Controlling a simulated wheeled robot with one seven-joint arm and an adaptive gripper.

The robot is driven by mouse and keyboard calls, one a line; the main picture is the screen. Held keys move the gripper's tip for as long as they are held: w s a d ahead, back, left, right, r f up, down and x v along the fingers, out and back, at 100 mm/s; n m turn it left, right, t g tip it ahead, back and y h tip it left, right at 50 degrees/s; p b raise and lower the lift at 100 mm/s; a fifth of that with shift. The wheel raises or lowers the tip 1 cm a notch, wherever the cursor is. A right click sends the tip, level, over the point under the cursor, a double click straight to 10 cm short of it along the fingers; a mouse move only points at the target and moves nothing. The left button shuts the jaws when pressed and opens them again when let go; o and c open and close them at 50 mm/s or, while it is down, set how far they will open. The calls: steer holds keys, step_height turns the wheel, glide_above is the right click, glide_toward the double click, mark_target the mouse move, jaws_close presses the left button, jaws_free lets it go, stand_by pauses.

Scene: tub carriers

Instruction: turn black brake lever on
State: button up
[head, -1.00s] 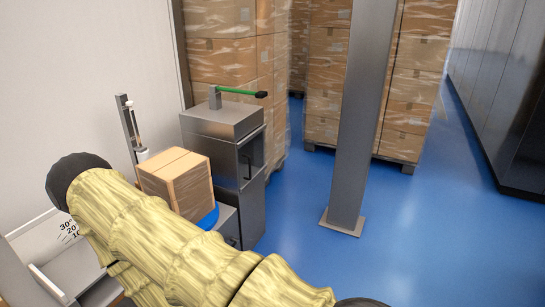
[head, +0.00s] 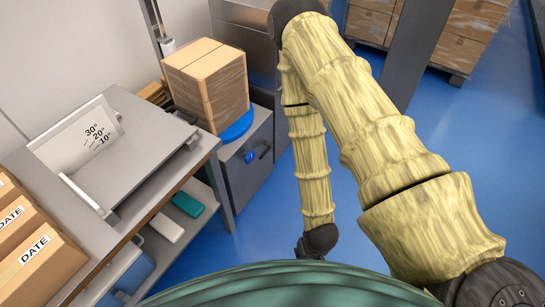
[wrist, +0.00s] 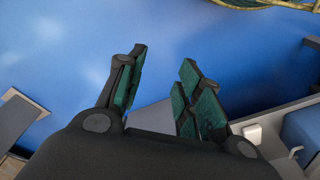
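I cannot pick out a black brake lever for certain in either view. A small dark handle (head: 265,150) sticks out from the front of the low grey cabinet (head: 240,180), beside a blue knob (head: 250,157). My gripper (wrist: 163,85) is open and empty in the wrist view, its green-padded fingers spread above the blue floor. In the head view my forearm hangs down right of the cabinet, and its dark end shows low in the picture; the fingers are hidden there.
A wrapped carton stack (head: 208,82) stands on a blue round plate (head: 237,127). A grey bench (head: 180,170) with an angle-marked tilted tray (head: 130,165) is at left, with boxes (head: 35,250) in front. Blue floor is open right of the cabinet. A post (head: 413,60) stands behind my arm.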

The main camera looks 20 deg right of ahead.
steer(key=w+f+m+t+b, duration=0.3)
steer(key=w+f+b, duration=0.45)
steer(key=w, duration=0.45)
steer(key=w+f+m+t+b, duration=0.4)
steer(key=w+f+b, duration=0.3)
steer(key=w+b, duration=0.3)
steer(key=w+d+f+m+t+b, duration=0.1)
steer(key=w+m+t+b, duration=0.1)
steer(key=w+b, duration=0.6)
steer(key=w+d+f+m+t+h+b, duration=0.1)
steer(key=w+f+m+t+b, duration=0.1)
steer(key=w+b, duration=0.6)
steer(key=w+d+f+m+t+h+b, duration=0.1)
steer(key=w+m+t+b, duration=0.3)
steer(key=w, duration=1.5)
steer(key=shift+w+d+f+m+b, duration=0.25)
steer(key=shift+d+m+b, duration=0.4)
steer(key=shift+b, duration=1.7)
